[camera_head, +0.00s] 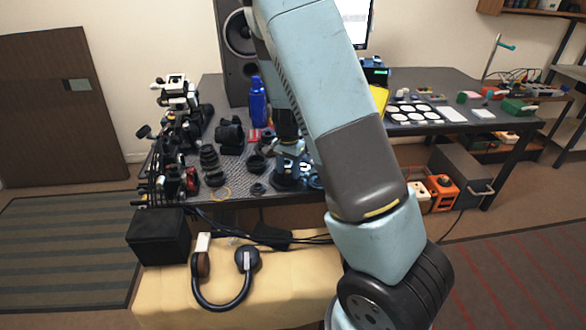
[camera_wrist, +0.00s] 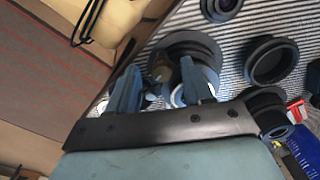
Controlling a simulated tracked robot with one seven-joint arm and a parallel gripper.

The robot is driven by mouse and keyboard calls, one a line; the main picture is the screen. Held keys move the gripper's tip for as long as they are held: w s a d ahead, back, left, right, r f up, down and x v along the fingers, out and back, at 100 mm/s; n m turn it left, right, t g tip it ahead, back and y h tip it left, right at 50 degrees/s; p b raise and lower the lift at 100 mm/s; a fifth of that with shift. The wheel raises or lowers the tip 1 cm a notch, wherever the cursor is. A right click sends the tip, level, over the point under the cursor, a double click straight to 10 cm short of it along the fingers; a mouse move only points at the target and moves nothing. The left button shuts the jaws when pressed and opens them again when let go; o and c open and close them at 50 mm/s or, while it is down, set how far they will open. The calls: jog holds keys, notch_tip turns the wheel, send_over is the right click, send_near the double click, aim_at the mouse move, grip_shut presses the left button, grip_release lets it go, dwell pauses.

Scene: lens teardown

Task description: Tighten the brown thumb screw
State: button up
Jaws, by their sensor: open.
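A small brown knob, which looks like the brown thumb screw (camera_wrist: 161,70), shows in the wrist view between the two fingers of my gripper (camera_wrist: 160,68). The fingers are blue-grey and stand apart, one on each side of it. I cannot tell whether either finger touches it. A dark round lens part (camera_wrist: 190,42) lies just behind and around the fingertips on the striped mat. In the head view my arm comes down over the table and my gripper is mostly hidden. The brown screw cannot be made out there.
Several black lens rings, including one (camera_wrist: 271,61), lie close by on the mat. A blue bottle (camera_head: 257,102) stands behind, with a dark camera-like body (camera_head: 230,135) to its left. A speaker (camera_head: 238,50) stands at the back. Headphones (camera_head: 222,300) lie on the yellow-topped surface in front.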

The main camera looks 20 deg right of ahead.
aim_at(288, 171)
jog(key=shift+w+r, duration=0.1)
jog(key=shift+r, duration=0.45)
notch_tip(288, 171, up, 13)
jog(key=shift+f, duration=0.2)
jog(key=s+r+n+t, duration=0.2)
jog(key=s+r, duration=0.4)
jog(key=s, duration=0.3)
jog(key=s+r+n+t, duration=0.1)
jog(key=s+r+n, duration=0.3)
jog(key=s+r, duration=0.3)
jog(key=s+r+n+t, duration=0.2)
jog(key=s+r, duration=0.4)
jog(key=s, duration=0.6)
jog(key=shift+s+d+r+n+t, duration=0.15)
jog(key=shift+d+r+n+t, duration=0.2)
jog(key=shift+n, duration=0.45)
